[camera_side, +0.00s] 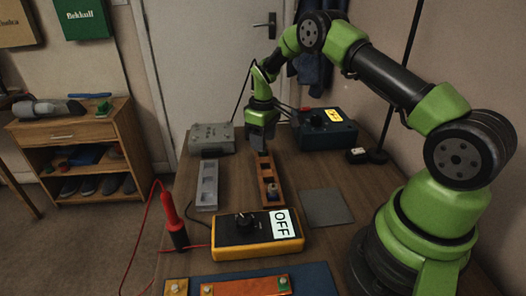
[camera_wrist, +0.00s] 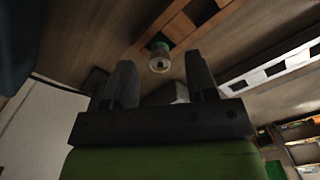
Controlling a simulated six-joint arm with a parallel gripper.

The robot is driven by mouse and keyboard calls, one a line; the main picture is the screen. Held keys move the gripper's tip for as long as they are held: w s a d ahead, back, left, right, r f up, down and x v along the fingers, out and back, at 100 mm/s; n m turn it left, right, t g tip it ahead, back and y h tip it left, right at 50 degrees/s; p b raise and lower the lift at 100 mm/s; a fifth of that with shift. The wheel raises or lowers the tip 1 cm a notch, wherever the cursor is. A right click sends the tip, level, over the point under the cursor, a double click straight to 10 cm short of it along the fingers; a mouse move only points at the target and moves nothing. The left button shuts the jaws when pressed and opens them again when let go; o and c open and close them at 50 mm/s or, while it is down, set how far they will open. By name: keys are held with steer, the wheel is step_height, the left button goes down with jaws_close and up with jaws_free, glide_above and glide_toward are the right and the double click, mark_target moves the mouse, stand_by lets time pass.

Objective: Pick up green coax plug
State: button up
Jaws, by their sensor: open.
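In the wrist view a plug with a green band and a pale metal end (camera_wrist: 160,60) stands at the end of the wooden rack (camera_wrist: 186,24). It appears beyond my fingertips and between their lines, apart from them. In the side view my gripper (camera_side: 262,148) points down over the far end of the wooden rack (camera_side: 265,169); the green plug cannot be made out there and may be hidden by the gripper. My gripper also shows in the wrist view (camera_wrist: 160,78), with its fingers apart and nothing between them.
A small connector (camera_side: 273,191) sits in the rack's near end. A grey rack (camera_side: 207,186) stands to the left. Behind are a grey box (camera_side: 211,137) and a dark box (camera_side: 327,130). A yellow box marked OFF (camera_side: 239,234) and a red probe (camera_side: 171,212) are nearer. A grey mat (camera_side: 327,207) lies clear.

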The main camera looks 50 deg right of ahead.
steer(key=shift+f, duration=0.9)
jaws_close()
steer(key=shift+r, duration=0.15)
